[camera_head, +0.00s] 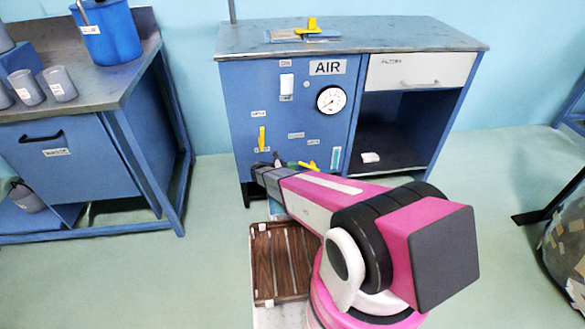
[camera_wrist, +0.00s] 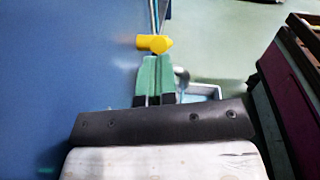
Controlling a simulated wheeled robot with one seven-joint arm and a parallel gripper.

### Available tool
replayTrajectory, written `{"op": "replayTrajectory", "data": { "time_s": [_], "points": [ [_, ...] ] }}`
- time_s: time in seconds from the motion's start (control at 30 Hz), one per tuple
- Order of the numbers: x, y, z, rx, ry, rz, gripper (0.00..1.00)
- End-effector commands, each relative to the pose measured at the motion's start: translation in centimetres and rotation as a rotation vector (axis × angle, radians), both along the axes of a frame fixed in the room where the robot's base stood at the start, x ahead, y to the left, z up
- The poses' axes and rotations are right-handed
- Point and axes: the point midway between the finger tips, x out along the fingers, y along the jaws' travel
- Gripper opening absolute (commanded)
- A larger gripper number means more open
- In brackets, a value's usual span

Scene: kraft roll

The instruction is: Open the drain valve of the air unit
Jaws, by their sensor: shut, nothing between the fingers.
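The air unit (camera_head: 240,100) is a blue cabinet with an "AIR" label and a round gauge (camera_head: 331,99). Low on its front, a yellow handle (camera_head: 308,166) shows beside my gripper (camera_head: 291,164); I take it as the drain valve's. In the wrist view a yellow handle (camera_wrist: 154,44) lies just beyond the tips of my green fingers (camera_wrist: 154,60), which are shut together and empty. I cannot tell whether they touch it. A second yellow lever (camera_head: 262,138) stands upright further up the front. My arm hides part of the cabinet's lower front.
A light blue tray (camera_wrist: 205,91) sits low beyond the fingers. A brown slatted crate (camera_head: 262,285) is beside my base. A workbench (camera_head: 120,78) with a blue bucket (camera_head: 112,35) stands left. The cabinet has an open shelf (camera_head: 405,155) at right. Floor between bench and cabinet is clear.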

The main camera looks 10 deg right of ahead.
Motion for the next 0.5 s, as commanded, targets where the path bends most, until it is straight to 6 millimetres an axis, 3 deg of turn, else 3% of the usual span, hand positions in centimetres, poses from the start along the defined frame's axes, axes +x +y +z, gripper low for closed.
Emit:
{"op": "replayTrajectory", "data": {
  "time_s": [0.5],
  "points": [
    [-0.1,-0.5,1.2,0.101,0.0,-0.002,0.0]
  ]
}}
